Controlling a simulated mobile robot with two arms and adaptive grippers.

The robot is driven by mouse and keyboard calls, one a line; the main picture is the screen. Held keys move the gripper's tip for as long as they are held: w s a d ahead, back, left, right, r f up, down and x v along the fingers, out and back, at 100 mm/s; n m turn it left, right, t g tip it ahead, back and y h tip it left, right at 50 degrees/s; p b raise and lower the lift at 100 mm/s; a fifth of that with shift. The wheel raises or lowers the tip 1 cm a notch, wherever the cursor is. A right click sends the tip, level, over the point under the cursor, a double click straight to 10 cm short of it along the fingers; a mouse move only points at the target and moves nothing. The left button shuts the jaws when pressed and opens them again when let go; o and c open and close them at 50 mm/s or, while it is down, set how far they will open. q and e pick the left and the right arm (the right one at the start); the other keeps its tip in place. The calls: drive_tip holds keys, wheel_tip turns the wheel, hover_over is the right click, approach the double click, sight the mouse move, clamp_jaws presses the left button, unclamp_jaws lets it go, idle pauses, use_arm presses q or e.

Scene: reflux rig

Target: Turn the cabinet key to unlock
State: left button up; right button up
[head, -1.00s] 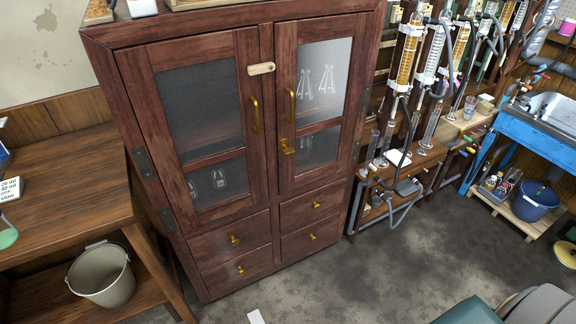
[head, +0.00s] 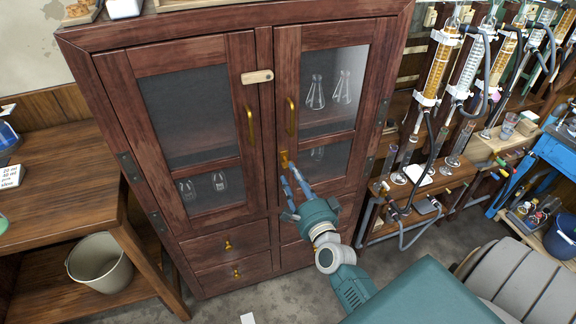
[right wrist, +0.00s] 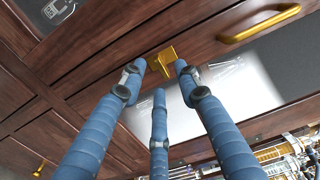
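The wooden cabinet (head: 262,215) has two glazed doors. A brass key (head: 285,160) sits in the lower inner frame of its right door. It also shows in the right wrist view (right wrist: 162,59), just beyond the fingertips. My right gripper (head: 290,174) reaches up to the key from below, its blue fingers pointing at it. In the right wrist view the gripper (right wrist: 160,72) is open: two fingertips stand apart on either side of the key, with a third finger below. Whether any fingertip touches the key I cannot tell. My left gripper is not in view.
Brass handles (head: 291,117) stand out above the key, and a small wooden latch (head: 257,77) bridges the doors. Glass flasks (head: 316,93) are inside. A wooden table (head: 60,185) with a bucket (head: 100,263) stands left; a glassware rack (head: 436,80) stands right.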

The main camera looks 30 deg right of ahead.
sight(284, 159)
drive_tip(key=x, duration=0.5)
drive_tip(key=shift+d, duration=0.1)
drive_tip(key=shift+f, duration=0.1)
clamp_jaws()
